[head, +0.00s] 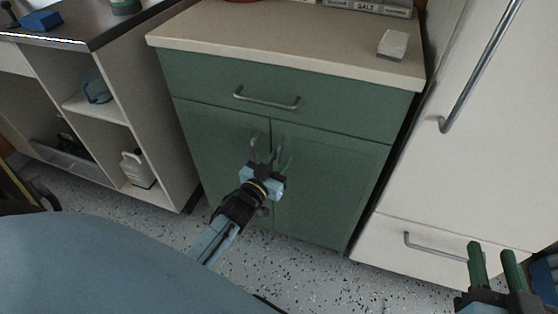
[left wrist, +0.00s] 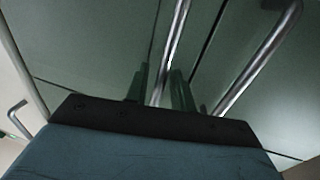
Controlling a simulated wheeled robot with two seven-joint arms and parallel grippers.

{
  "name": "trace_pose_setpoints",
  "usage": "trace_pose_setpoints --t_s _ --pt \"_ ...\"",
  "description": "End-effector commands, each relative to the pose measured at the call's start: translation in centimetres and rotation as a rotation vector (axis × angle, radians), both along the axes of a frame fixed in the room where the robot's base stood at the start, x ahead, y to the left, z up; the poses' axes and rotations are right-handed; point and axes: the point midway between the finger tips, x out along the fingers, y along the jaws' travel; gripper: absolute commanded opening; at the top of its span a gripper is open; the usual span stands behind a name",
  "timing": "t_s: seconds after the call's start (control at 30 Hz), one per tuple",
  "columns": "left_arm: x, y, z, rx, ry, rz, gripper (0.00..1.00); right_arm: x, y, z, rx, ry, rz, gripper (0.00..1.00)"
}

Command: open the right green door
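The right green door (head: 330,190) is shut, flush in the front of the green cabinet under a drawer. My left gripper (head: 276,161) is at the upper inner corner of this door. In the left wrist view the right door's bar handle (left wrist: 176,42) runs between the gripper's two fingers (left wrist: 160,92), which stand apart on either side of it. Contact cannot be made out. The left door's handle (left wrist: 262,58) is outside the fingers. In the head view my gripper mostly hides the right handle. My right gripper (head: 495,265) is open and empty at the lower right.
The left green door (head: 215,145) and the drawer with its handle (head: 266,102) are shut. A white unit with a long handle (head: 480,70) stands close on the right. An open shelf unit (head: 150,100) stands at the left. Speckled floor (head: 310,275) lies clear before the doors.

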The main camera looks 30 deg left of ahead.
Motion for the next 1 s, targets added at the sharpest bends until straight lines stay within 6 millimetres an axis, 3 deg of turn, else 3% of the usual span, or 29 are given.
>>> trace_pose_setpoints --t_s 0.2,0.4,0.83,1.0 --pt "0.0 0.0 0.0 0.001 0.0 0.0 0.25 0.0 0.0 0.0 0.0 -0.001 0.0 0.36" --pt "0.0 0.0 0.0 0.001 0.0 0.0 0.0 0.0 0.0 0.0 0.0 -0.001 0.0 0.36" --pt "-0.1 -0.3 0.0 0.0 0.001 -0.005 0.0 0.0 0.0 -0.1 -0.005 0.014 -0.001 0.36" --pt "-0.5 -1.5 0.1 0.0 0.001 -0.022 0.0 -0.6 -0.5 -2.0 -0.036 0.129 -0.009 0.36"
